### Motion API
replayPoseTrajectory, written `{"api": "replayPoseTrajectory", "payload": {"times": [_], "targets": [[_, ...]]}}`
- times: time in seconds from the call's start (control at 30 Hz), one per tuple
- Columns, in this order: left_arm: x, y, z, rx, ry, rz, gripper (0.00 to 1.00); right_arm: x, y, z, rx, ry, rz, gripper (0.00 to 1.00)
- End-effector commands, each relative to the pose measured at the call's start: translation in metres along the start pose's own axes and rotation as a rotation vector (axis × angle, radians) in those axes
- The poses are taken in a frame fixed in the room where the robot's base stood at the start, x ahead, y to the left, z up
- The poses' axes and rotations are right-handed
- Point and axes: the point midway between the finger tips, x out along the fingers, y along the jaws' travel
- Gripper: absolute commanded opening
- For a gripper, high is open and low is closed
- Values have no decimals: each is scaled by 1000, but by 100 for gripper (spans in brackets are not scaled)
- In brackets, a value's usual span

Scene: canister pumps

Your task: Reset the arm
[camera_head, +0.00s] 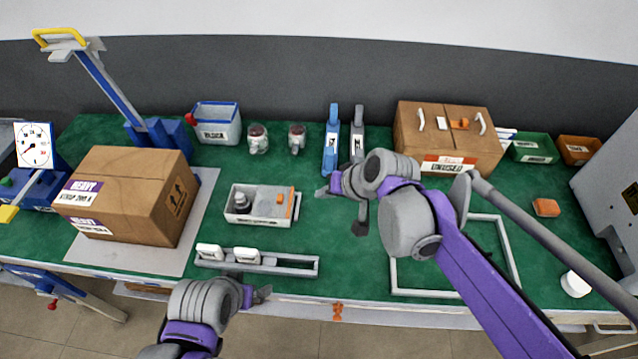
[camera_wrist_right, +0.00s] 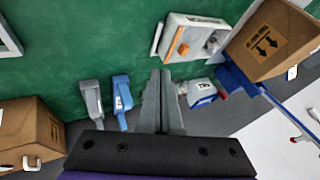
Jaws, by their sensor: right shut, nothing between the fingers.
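My right arm reaches in from the lower right over the green bench (camera_head: 330,225). Its gripper (camera_head: 322,191) hangs over the middle of the bench, to the right of the white tray (camera_head: 267,220), and holds nothing. In the right wrist view its two fingers (camera_wrist_right: 160,75) are together, with bare green bench beyond the tips. My left gripper (camera_head: 264,293) is at the bench's front edge, below the grey rail (camera_head: 295,270). Its fingers are small and partly hidden by its wrist, so its opening is unclear.
A blue and a grey pump handle (camera_head: 331,140) (camera_head: 357,140) stand behind the right gripper. A big carton (camera_head: 120,195) is at left, a smaller carton (camera_head: 415,130) at back right. A white square frame (camera_head: 450,293) lies under my right arm. Two jars (camera_head: 258,138) stand at the back.

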Motion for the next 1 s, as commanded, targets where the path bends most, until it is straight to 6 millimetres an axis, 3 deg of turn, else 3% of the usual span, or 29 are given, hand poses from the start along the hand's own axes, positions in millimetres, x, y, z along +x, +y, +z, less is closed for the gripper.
{"api": "replayPoseTrajectory", "payload": {"times": [0.27,0.37,0.47,0.7,0.83,1.0], "targets": [[0,0,0,0,0,0,100,-4,1,1,0,0,2,0],[-4,0,-2,0,2,0,100,-16,11,8,0,5,30,0],[-10,0,-8,0,5,0,100,-41,34,29,-2,13,95,0],[-31,0,-24,0,17,0,100,-108,109,112,-6,31,324,0],[-39,0,-31,0,22,0,100,-128,137,150,-5,32,421,0],[-43,0,-35,0,25,0,100,-138,155,176,-4,31,484,0]]}}
